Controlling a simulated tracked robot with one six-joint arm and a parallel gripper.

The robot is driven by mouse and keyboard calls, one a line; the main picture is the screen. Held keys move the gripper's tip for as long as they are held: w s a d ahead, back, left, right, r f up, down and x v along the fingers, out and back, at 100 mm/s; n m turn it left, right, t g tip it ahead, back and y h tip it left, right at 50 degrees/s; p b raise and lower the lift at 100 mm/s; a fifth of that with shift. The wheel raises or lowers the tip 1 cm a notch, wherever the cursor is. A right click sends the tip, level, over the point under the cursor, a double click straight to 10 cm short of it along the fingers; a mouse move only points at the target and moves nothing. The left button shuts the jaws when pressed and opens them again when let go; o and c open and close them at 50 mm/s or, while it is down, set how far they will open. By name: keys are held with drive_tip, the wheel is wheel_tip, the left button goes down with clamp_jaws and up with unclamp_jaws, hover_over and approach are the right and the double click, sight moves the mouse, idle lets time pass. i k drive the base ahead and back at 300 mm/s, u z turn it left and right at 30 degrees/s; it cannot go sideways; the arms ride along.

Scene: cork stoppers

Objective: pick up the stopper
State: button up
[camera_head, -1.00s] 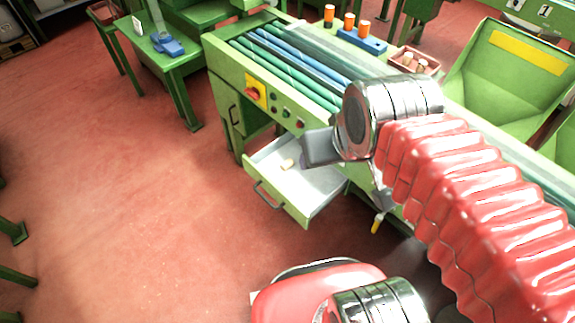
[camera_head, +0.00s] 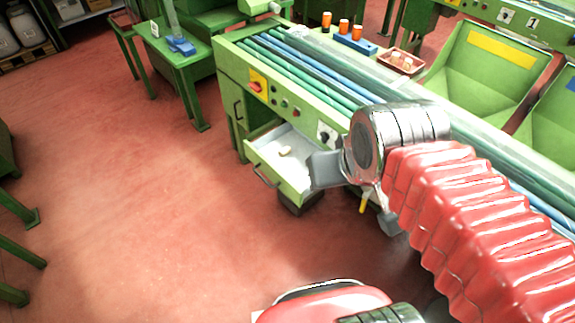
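A small pale stopper (camera_head: 286,151) lies in the open, light-lined drawer (camera_head: 266,164) of the green machine. My gripper (camera_head: 322,168) is at the end of my red-sleeved arm; only a grey flat part beside the chrome wrist shows. That part overlaps the drawer's right side in the picture, to the right of the stopper, and covers some of the drawer. I cannot tell the height gap between them. The fingers are not clearly visible, so whether they are open or shut cannot be seen.
The machine top (camera_head: 300,68) carries long green and blue rollers. A pink box (camera_head: 400,63) with pale pieces and a blue block (camera_head: 355,42) with orange-topped items stand behind. A green bin (camera_head: 490,65) is at right. The red floor at left is clear.

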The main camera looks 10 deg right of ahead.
sight(286, 150)
drive_tip(key=k, duration=0.75)
drive_tip(key=u, duration=0.5)
drive_tip(key=i, duration=0.65)
drive_tip(key=u, duration=0.55)
drive_tip(key=i, duration=1.4)
drive_tip(key=z, duration=1)
drive_tip(key=i, duration=0.5)
drive_tip(key=z, duration=0.3)
